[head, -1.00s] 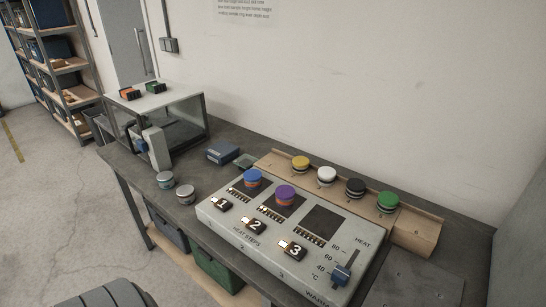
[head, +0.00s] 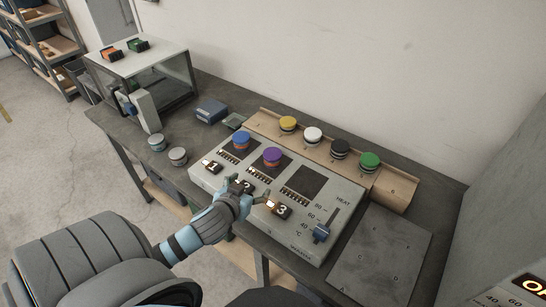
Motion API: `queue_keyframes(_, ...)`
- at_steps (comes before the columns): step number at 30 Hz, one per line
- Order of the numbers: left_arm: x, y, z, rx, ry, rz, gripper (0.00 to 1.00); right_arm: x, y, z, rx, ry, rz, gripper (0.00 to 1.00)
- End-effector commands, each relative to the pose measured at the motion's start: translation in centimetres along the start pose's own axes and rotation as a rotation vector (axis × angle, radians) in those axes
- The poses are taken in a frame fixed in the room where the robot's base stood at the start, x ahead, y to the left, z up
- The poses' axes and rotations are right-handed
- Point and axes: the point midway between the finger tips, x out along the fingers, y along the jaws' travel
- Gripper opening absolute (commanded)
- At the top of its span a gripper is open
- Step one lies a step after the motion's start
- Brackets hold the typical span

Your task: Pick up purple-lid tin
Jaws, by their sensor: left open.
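The purple-lid tin (head: 272,157) stands upright on the second dark pad of the grey heating panel (head: 262,221). A blue-lid tin (head: 240,141) stands on the first pad, just to its left. The third pad (head: 304,184) is empty. My left gripper (head: 240,185) is open and empty over the front part of the panel, near switch 2, in front of the purple-lid tin and apart from it. It partly hides switch 2. My right gripper is not in view.
A wooden rack (head: 388,187) behind the panel holds yellow (head: 288,124), white (head: 313,135), black (head: 340,149) and green (head: 369,162) tins. A flat grey plate (head: 380,262) lies further right.

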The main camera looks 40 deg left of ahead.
Motion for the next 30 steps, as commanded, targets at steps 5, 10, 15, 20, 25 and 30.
queue_keyframes(5,3.0,-1.1,-4.4,-0.055,0.149,0.042,0.75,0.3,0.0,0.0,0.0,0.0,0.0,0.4)
queue_keyframes(10,7.4,-0.8,-5.0,-0.063,0.153,0.045,0.75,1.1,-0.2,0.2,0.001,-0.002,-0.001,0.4)
queue_keyframes(15,10.8,-0.6,-5.5,-0.061,0.151,0.046,0.75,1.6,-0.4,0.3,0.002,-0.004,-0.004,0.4)
queue_keyframes(20,13.0,-0.2,-5.5,-0.062,0.148,0.046,0.75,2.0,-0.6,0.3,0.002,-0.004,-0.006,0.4)
queue_keyframes(25,16.1,0.2,-5.8,-0.06,0.148,0.046,0.75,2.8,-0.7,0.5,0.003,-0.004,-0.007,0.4)
queue_keyframes(30,16.4,0.2,-5.9,-0.058,0.149,0.047,0.75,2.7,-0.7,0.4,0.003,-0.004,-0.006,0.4)
